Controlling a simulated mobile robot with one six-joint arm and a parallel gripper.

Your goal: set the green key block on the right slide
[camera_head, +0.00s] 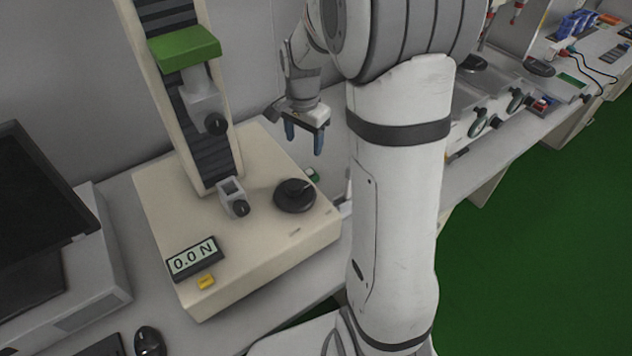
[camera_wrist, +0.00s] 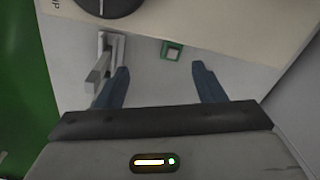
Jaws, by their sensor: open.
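A small green block (camera_wrist: 172,50) with a pale square centre lies on the bench in the wrist view, just beyond and between my fingertips. It shows partly in the head view as a green bit (camera_head: 313,175) behind the tester's black knob. My gripper (camera_head: 304,146) hangs fingers down above and behind it, blue fingers apart. In the wrist view my gripper (camera_wrist: 161,75) is open with nothing between its fingers. A grey slide-like fixture (camera_wrist: 104,62) stands left of the block, near the left finger; I cannot tell if it is the right slide.
A cream force tester (camera_head: 262,245) with a tall column and green head (camera_head: 184,47) stands beside my gripper. A monitor (camera_head: 40,190) is at the left. My arm hides part of the bench at centre. More equipment (camera_head: 490,110) stands on the bench to the right.

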